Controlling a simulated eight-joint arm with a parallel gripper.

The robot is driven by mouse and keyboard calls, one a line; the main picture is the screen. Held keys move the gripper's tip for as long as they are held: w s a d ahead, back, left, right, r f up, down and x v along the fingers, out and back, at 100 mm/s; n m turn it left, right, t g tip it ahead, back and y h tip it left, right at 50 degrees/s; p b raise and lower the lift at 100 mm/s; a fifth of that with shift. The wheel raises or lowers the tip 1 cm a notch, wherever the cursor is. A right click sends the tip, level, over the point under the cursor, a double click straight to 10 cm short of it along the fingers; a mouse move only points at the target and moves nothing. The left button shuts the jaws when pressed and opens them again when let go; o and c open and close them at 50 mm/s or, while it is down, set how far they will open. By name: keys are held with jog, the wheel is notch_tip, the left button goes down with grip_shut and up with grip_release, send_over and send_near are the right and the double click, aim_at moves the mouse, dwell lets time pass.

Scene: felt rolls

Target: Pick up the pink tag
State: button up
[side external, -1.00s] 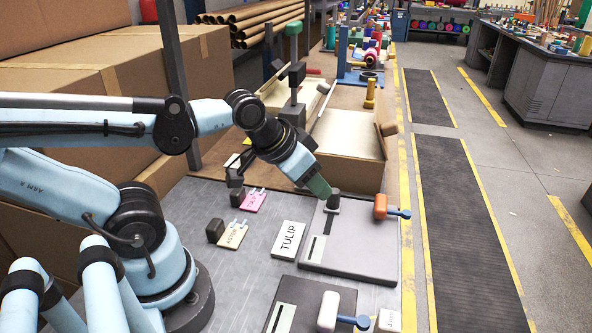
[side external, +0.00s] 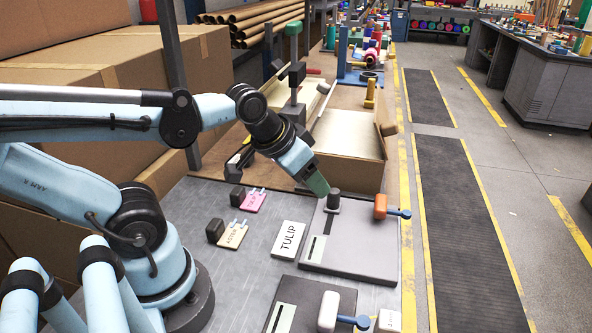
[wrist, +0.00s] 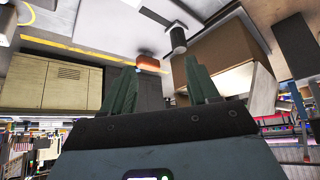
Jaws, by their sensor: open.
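The pink tag (side external: 254,202) lies flat on the grey work surface (side external: 215,195) in the side view, with a small dark block at its left end. My gripper (side external: 318,186) is up and to the right of it, above the far edge of a grey board, clear of the tag. In the wrist view my gripper's two green fingers (wrist: 162,85) stand apart with nothing between them. I cannot make out the pink tag in the wrist view.
The grey board (side external: 352,250) carries a dark post (side external: 333,201) and an orange-handled part (side external: 381,206). An open cardboard box (side external: 345,172) stands behind.

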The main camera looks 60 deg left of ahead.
jog(key=s+a+n+g+y, duration=0.1)
jog(key=s+a+n+g, duration=0.2)
jog(key=a, duration=0.7)
jog(key=n+g+h, duration=0.1)
jog(key=n+g, duration=0.3)
jog(key=n, duration=0.1)
send_over(238, 188)
jog(key=f, duration=0.7)
jog(key=shift+s+d, duration=0.15)
jog(key=shift+d, duration=0.05)
jog(key=shift+w+a+f, duration=0.15)
jog(key=shift+f, duration=0.75)
jog(key=shift+w+a+f, duration=0.1)
jog(key=shift+f, duration=1.65)
grip_shut()
